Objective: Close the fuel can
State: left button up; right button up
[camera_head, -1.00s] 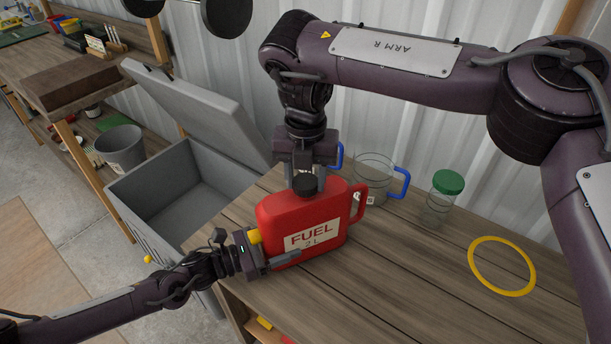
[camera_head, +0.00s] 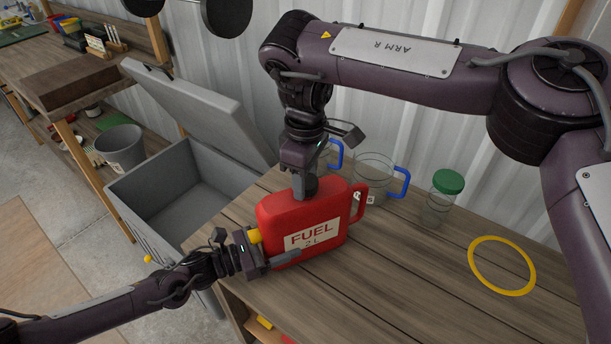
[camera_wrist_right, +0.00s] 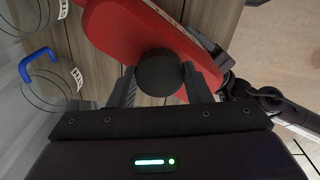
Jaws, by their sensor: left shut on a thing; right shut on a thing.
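The red fuel can (camera_head: 283,217) stands upright on the wooden bench, its "FUEL 2 L" label facing me. My left gripper (camera_head: 272,249) is shut on the can's lower left side. My right gripper (camera_head: 304,186) points down over the can's top and is shut on the black cap (camera_wrist_right: 159,73). In the right wrist view the cap sits between the two fingers, over the red can (camera_wrist_right: 130,35). In the head view the cap is mostly hidden by the fingers. I cannot tell how tightly the cap is seated.
Clear jugs with blue handles (camera_head: 401,182) stand behind the can. A green-lidded jar (camera_head: 447,184) and a yellow ring (camera_head: 502,292) are to the right. An open grey chest (camera_head: 119,205) stands left of the bench (camera_head: 400,290). The bench front is clear.

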jog(key=o, duration=1.1)
jog(key=shift+r, duration=2.3)
jog(key=shift+c, duration=0.6)
